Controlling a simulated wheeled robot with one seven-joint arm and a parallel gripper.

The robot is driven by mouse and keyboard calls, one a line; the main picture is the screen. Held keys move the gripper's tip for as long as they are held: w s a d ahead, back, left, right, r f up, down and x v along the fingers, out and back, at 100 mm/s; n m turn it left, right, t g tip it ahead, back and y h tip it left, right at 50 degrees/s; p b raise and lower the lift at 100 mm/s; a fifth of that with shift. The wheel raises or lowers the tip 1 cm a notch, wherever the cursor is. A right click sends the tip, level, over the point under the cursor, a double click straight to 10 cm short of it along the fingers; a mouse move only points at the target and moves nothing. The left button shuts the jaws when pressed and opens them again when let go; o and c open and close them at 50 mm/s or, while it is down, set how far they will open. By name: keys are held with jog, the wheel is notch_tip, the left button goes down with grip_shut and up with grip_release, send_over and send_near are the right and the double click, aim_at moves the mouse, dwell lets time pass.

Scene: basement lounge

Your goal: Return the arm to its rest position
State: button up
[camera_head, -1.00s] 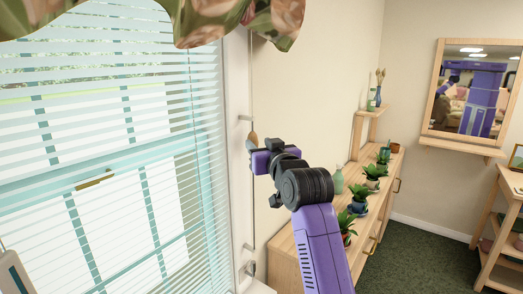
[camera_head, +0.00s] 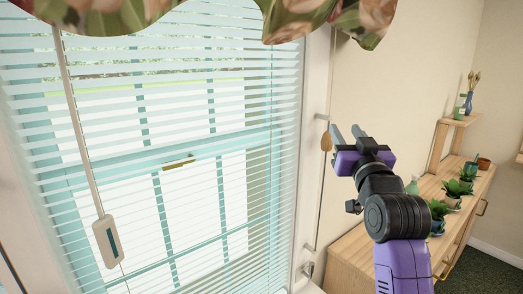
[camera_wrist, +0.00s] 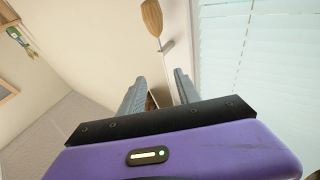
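The wooden tassel (camera_head: 326,141) of the blind cord hangs close to the left of the gripper in the head view. The tassel also shows beyond the fingers in the wrist view (camera_wrist: 152,17). I cannot tell its exact distance.
White blinds (camera_head: 190,160) cover the window at the left. A floral valance (camera_head: 200,15) hangs above. A wooden cabinet (camera_head: 352,249) with several potted plants stands at the right by the wall.

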jog(key=s+f, duration=2.3)
jog(key=s, duration=0.2)
jog(key=s+f+g, duration=0.3)
jog(key=s+f, duration=0.2)
jog(key=s, duration=1.1)
jog(key=s+a+f+g, duration=0.1)
jog(key=s+f+g, duration=0.2)
jog(key=s, duration=1.3)
notch_tip(320, 180, down, 4)
jog(key=shift+s+r, duration=0.15)
jog(key=shift+r, duration=0.05)
jog(key=shift+o, duration=0.4)
